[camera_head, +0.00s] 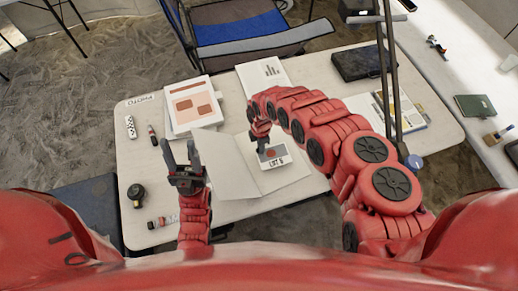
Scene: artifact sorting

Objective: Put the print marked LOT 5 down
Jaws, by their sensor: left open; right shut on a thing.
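The print marked LOT 5 (274,161) is a small white card with a dark picture and a red patch above its lettering. It is over the right page of an open blank white folder (222,172) on the table. My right gripper (262,140) is shut on the print's upper edge, pointing down at it. Whether the print touches the page I cannot tell. My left gripper (181,155) is open and empty, raised over the table left of the folder, fingers pointing away from me.
A sheet with a bar chart (263,75) lies at the back. A dark case (359,62) is at the back right. A round dark object (137,193) and small items line the table's left side.

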